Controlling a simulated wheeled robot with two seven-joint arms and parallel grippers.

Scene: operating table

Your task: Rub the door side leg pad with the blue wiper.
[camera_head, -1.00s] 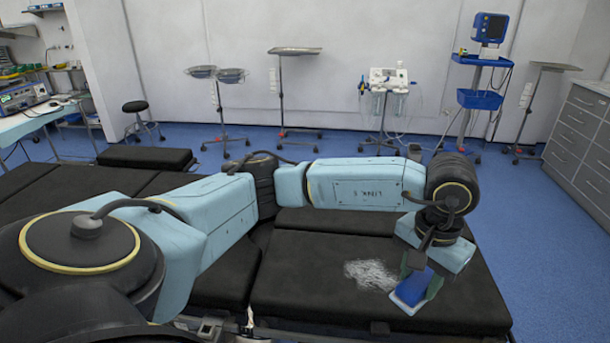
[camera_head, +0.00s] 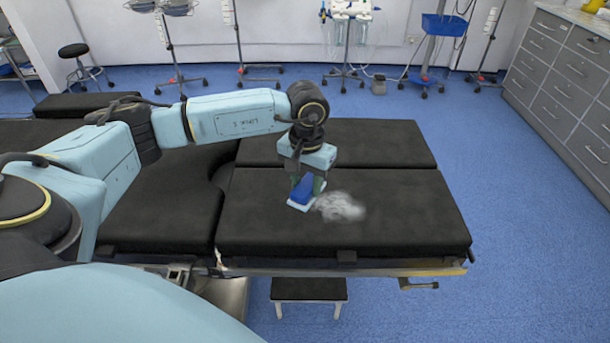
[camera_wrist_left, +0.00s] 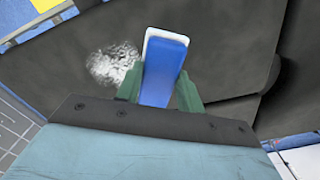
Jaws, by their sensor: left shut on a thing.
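The blue wiper (camera_head: 302,191) has a blue body and a pale base. My left gripper (camera_head: 306,184) is shut on it, with a green finger on each side in the left wrist view (camera_wrist_left: 160,90). The wiper (camera_wrist_left: 163,68) is at the near black leg pad (camera_head: 410,215), just left of a whitish smear (camera_head: 340,207) in the head view. The base looks at or very near the pad surface; firm contact is hard to tell. The smear (camera_wrist_left: 115,63) is left of the wiper in the wrist view. My right gripper is out of view.
A second black pad (camera_head: 385,143) lies behind the near one, with a narrow gap. A metal rail (camera_head: 400,268) runs along the front edge. A small step stool (camera_head: 308,289) stands below. Grey drawers (camera_head: 565,80) are at right, with clear blue floor between.

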